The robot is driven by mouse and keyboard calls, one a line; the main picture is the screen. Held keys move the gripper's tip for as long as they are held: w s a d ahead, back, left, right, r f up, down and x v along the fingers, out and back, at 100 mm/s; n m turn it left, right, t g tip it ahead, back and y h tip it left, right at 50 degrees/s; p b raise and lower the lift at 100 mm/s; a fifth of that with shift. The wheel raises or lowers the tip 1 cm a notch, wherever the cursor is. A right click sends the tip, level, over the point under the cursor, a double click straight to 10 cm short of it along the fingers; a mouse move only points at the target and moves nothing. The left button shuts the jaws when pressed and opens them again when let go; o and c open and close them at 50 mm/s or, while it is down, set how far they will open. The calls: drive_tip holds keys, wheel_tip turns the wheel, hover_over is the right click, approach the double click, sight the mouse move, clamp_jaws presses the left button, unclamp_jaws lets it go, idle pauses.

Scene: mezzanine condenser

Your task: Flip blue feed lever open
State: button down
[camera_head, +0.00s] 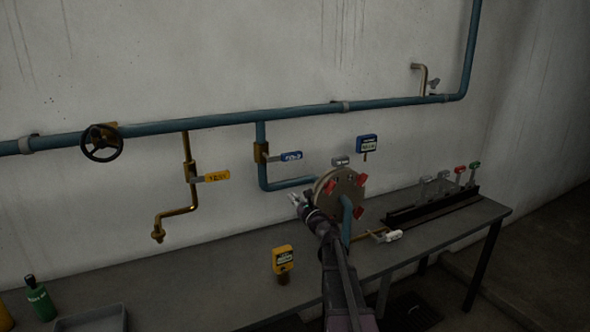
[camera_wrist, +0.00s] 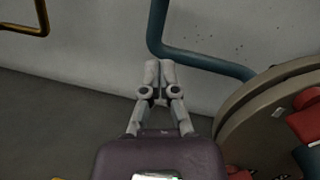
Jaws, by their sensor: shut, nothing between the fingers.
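The blue feed lever (camera_head: 291,156) sticks out to the right from a brass valve body (camera_head: 261,153) on a blue pipe drop, roughly level. My gripper (camera_head: 294,199) is below the lever in the head view, in front of the wall and beside the round flanged disc. In the wrist view my gripper (camera_wrist: 159,66) has its fingertips together with nothing between them. The bent lower part of the blue pipe (camera_wrist: 190,58) shows beyond the fingertips there. The blue lever is not visible in the wrist view.
A round disc with red clamps (camera_head: 343,190) stands close to the right of my gripper; it also fills the right of the wrist view (camera_wrist: 250,105). A yellow lever (camera_head: 215,176) is to the left. A yellow meter (camera_head: 283,259) stands on the grey bench (camera_head: 225,275).

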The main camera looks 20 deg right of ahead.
sight(285, 157)
drive_tip(key=d+m+h, duration=0.1)
drive_tip(key=d, duration=0.1)
drive_tip(key=d+m+h, duration=0.1)
drive_tip(key=m, duration=0.1)
drive_tip(key=d+m+t+h, duration=0.1)
drive_tip(key=d, duration=0.1)
drive_tip(key=shift+w+d+r+m, duration=0.25)
drive_tip(key=shift+d+r+m, duration=0.05)
drive_tip(key=shift+r+m, duration=0.1)
drive_tip(key=shift+w, duration=0.1)
drive_tip(key=w+r+p, duration=0.6)
drive_tip(key=w, duration=0.3)
drive_tip(key=shift+w+a+r, duration=0.15)
drive_tip(key=shift+w+a, duration=0.05)
drive_tip(key=shift+w, duration=0.05)
idle(0.3)
drive_tip(key=shift+r, duration=0.1)
